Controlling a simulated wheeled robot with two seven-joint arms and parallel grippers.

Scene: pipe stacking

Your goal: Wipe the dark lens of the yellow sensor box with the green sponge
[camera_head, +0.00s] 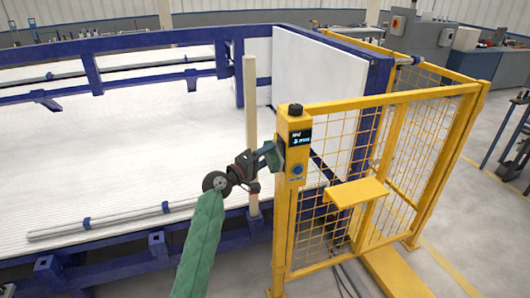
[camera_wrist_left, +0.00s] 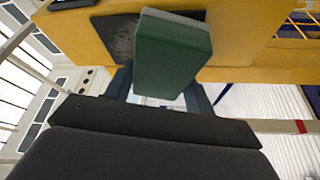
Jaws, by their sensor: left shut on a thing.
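The yellow sensor box (camera_head: 295,150) is mounted upright on a yellow fence post, with a black knob on top and a small lit display. In the left wrist view the yellow box (camera_wrist_left: 240,45) fills the top, and its dark lens (camera_wrist_left: 117,36) shows as a scuffed dark patch partly covered by the sponge. My left gripper (camera_head: 264,162) is shut on the green sponge (camera_wrist_left: 172,58), holding it right at the box's left side. I cannot tell whether the sponge touches the lens. My right gripper is not in view.
A yellow mesh fence (camera_head: 400,160) with a small yellow shelf (camera_head: 356,193) stands to the right. A pale upright post (camera_head: 250,120) is close behind my left gripper. A blue-framed white conveyor bed (camera_head: 120,140) fills the left. Grey floor is open at the far right.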

